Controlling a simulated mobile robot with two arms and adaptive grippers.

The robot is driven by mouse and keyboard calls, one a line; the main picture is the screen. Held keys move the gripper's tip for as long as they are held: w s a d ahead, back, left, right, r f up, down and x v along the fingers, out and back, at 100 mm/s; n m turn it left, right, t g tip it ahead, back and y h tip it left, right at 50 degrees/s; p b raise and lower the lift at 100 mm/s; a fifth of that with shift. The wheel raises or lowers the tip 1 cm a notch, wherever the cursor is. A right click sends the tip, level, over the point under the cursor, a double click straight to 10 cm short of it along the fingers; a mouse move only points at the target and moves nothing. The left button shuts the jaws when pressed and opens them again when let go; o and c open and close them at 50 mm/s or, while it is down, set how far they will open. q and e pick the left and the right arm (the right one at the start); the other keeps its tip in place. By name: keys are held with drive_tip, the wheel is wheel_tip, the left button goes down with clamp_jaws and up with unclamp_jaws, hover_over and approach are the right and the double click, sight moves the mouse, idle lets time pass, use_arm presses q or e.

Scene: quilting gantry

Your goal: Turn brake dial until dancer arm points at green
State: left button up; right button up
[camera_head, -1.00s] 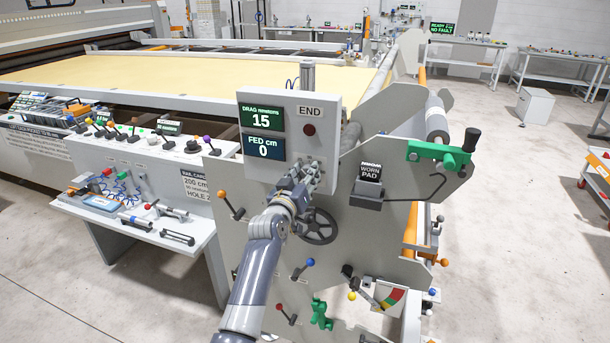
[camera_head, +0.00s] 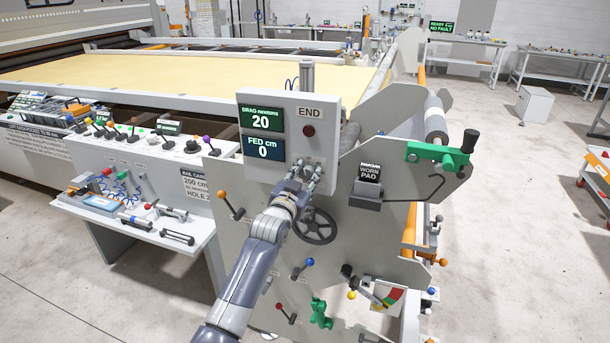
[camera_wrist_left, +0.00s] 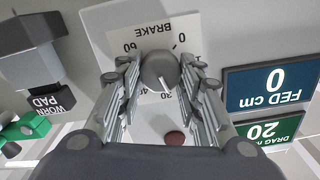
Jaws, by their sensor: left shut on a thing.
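My left gripper (camera_head: 307,172) is at the white END panel (camera_head: 325,120). In the left wrist view my left gripper (camera_wrist_left: 160,74) is shut on the grey brake dial (camera_wrist_left: 158,68), with a finger on each side. The dial's white mark points near the 20 on the BRAKE scale (camera_wrist_left: 150,28), which appears upside down. The gripper hides the dial in the head view. The drag display (camera_head: 261,119) reads 20. The dancer arm (camera_head: 362,284) slants down to a coloured gauge (camera_head: 394,294) showing red; I cannot tell exactly which colour it points at.
A dark handwheel (camera_head: 316,226) sits just below my left gripper. A FED cm display (camera_head: 263,147) reads 0. A tool bench (camera_head: 150,225) stands left. Open floor lies right.

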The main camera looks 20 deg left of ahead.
use_arm(q)
drive_tip(key=shift+m, duration=0.5)
drive_tip(key=o, duration=1.1)
drive_tip(key=shift+c, duration=0.2)
drive_tip(key=shift+s+f, duration=0.1)
drive_tip(key=shift+s, duration=0.3)
drive_tip(key=s, duration=1.1)
drive_tip(key=shift+a, duration=0.2)
